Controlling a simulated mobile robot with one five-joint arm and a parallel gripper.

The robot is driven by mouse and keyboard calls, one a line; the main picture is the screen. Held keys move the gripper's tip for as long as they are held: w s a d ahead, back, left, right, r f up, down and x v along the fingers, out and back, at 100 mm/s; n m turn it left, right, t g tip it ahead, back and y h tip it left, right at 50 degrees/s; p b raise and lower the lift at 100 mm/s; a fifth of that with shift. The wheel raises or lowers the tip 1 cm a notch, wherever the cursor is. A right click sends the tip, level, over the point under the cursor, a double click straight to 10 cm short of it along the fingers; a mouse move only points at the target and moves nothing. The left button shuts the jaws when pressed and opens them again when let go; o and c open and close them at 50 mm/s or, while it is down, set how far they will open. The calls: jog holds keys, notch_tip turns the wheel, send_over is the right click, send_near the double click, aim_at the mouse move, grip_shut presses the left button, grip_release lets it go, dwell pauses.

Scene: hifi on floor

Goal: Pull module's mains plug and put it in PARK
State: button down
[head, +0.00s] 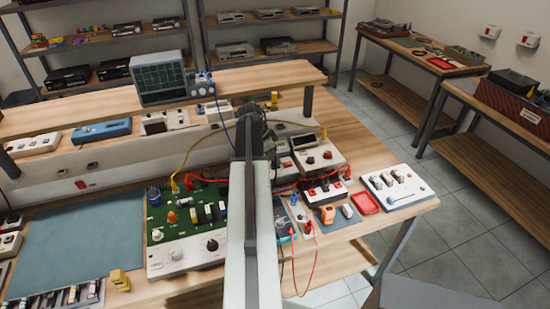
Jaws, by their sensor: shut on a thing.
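A module with a green circuit board (183,232), a white front panel and knobs sits on the bench, left of my arm. A yellow lead (175,184) reaches its back edge and loops up behind my arm. My gripper (253,122) is at the far end of my arm, by the bench's back riser. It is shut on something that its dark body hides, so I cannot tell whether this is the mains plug. No PARK label is readable. A yellow block (275,99) stands on the riser, right of my gripper.
A scope (160,78) stands on the upper shelf (70,118). Right of my arm are meter units (318,153), a red-button box (327,192), a white knob panel (395,188), a red tray (365,203) and loose leads. Another yellow block (120,280) is at front left.

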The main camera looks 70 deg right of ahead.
jog(key=shift+f+b, duration=0.35)
jog(key=shift+f, duration=0.05)
dwell(0.6)
jog(key=c, duration=1.3)
grip_release()
jog(key=shift+o, duration=0.2)
jog(key=shift+r, duration=0.1)
jog(key=s+d+p+v, duration=0.1)
jog(key=p+v, duration=1.1)
jog(key=shift+r, duration=0.45)
jog(key=shift+s, duration=0.1)
